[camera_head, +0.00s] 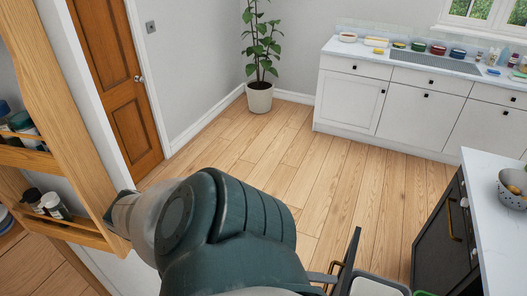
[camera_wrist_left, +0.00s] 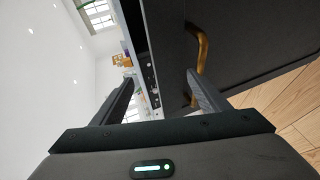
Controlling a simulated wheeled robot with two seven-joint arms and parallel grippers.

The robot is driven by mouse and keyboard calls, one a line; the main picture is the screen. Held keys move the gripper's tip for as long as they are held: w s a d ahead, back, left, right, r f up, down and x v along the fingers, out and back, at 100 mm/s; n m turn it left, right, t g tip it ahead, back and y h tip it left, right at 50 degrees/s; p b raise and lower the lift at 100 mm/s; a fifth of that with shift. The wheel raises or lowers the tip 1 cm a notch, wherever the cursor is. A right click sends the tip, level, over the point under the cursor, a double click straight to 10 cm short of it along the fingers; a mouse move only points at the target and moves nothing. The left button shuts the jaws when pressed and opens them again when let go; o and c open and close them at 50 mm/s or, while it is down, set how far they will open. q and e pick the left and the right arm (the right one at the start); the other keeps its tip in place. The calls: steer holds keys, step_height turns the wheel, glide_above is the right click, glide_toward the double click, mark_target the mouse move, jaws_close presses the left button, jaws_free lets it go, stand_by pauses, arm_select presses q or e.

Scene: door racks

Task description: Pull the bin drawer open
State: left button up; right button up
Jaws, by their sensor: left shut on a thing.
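The bin drawer stands out from its cabinet, low at the right of the head view. Its dark front panel (camera_head: 349,256) is upright and shows nearly edge-on, with light bins (camera_head: 376,286) behind it. My left gripper comes in from the left, largely hidden behind my green wrist in the head view. In the left wrist view its two fingers (camera_wrist_left: 160,94) stand either side of the dark panel (camera_wrist_left: 167,55), shut on the drawer front. A brass handle (camera_wrist_left: 202,52) is close by the right-hand finger; exact contact is hard to tell. My right gripper is not in view.
A dark island cabinet (camera_head: 444,240) with a white worktop (camera_head: 497,235) and a colander (camera_head: 513,187) stands at the right. A wooden door rack (camera_head: 62,140) with jars is close at the left. Bare wooden floor lies in the middle, with a potted plant (camera_head: 260,97) and white cabinets (camera_head: 420,105) beyond.

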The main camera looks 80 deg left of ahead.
arm_select(q)
steer(key=shift+s+r, duration=0.15)
steer(key=shift+s, duration=0.3)
steer(key=c, duration=0.6)
steer(key=shift+o, duration=0.2)
steer(key=f+v, duration=0.1)
steer(key=v, duration=1.4)
steer(key=shift+s+f, duration=0.3)
steer(key=shift+s, duration=0.1)
